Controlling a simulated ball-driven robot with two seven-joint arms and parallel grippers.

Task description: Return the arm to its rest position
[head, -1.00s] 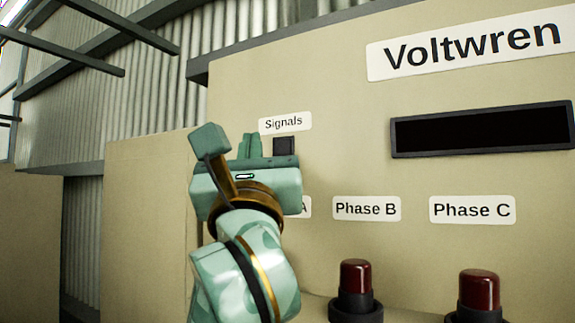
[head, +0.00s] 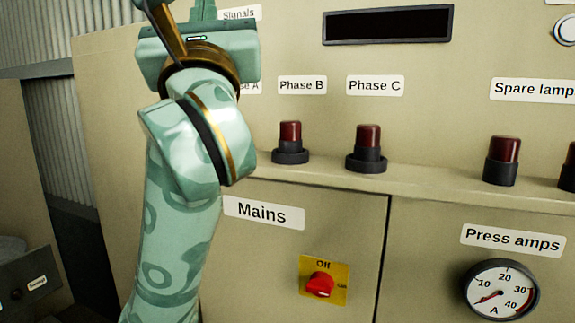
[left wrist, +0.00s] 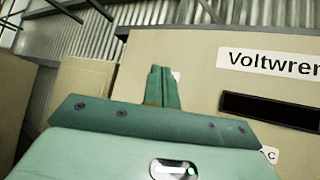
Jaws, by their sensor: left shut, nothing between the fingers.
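My left gripper (head: 203,10) is raised in front of the beige control cabinet (head: 290,60), at the upper left of the head view. Its fingertips reach the top edge there. In the left wrist view the green fingers (left wrist: 162,88) stand together, shut with nothing between them. The gripper covers part of the Signals label (head: 240,14) and the Phase A label. I cannot tell how far it is from the panel. My right gripper is in neither view.
Dark red lamps (head: 290,138) stand on a ledge under the Phase B and Phase C labels. Below are a red Mains switch (head: 320,284) on a yellow plate, near Off, and a Press amps dial (head: 501,290). A dark display (head: 388,25) is above. A low grey box (head: 30,285) stands at the lower left.

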